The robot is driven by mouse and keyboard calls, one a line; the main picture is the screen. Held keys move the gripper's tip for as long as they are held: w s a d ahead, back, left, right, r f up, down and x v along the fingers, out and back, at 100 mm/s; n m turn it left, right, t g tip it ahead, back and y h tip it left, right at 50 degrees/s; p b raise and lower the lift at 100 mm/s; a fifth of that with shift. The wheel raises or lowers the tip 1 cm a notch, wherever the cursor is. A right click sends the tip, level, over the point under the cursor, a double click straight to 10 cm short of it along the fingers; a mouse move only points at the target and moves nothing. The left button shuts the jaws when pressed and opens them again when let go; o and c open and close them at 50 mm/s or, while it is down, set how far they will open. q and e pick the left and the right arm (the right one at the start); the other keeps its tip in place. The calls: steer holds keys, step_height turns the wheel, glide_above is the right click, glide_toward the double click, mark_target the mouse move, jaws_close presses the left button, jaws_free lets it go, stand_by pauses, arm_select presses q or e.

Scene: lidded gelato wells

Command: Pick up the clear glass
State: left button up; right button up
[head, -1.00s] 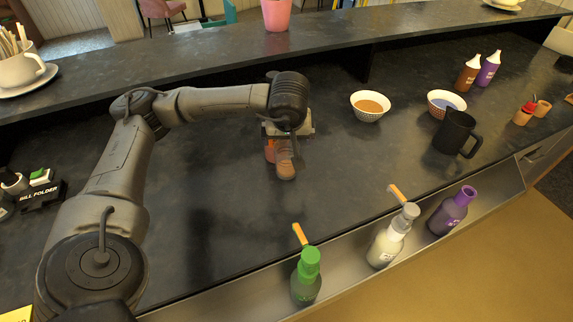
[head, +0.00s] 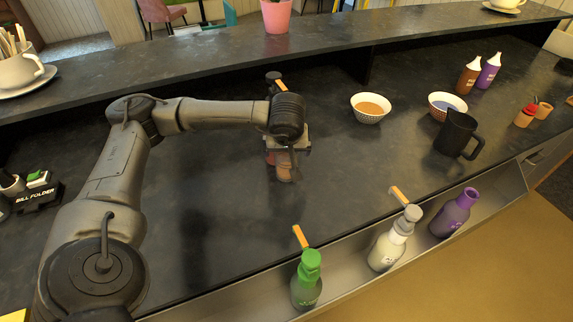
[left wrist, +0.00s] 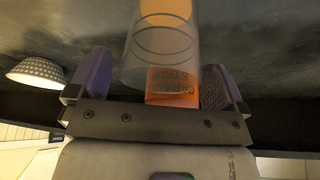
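The clear glass (left wrist: 160,52) shows in the left wrist view as a see-through tapered cup with rings on its wall. It stands between the two purple-padded fingers of my left gripper (left wrist: 157,66). The fingers are apart, with a small gap on the glass's left side; contact on the right side is unclear. In the head view my left gripper (head: 287,150) is over the glass (head: 285,173), and the wrist hides part of it. An orange-labelled caramel syrup bottle (left wrist: 172,98) shows through and behind the glass. My right gripper is not in view.
Two patterned bowls (head: 370,115) (head: 446,101) and a black pitcher (head: 456,134) stand to the right. Green (head: 307,284), white (head: 391,245) and purple (head: 454,213) bottles line the front trough. A raised ledge (head: 200,62) runs along the back. The counter around the glass is mostly clear.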

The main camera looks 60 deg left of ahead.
arm_select(q)
steer(key=c, duration=1.3)
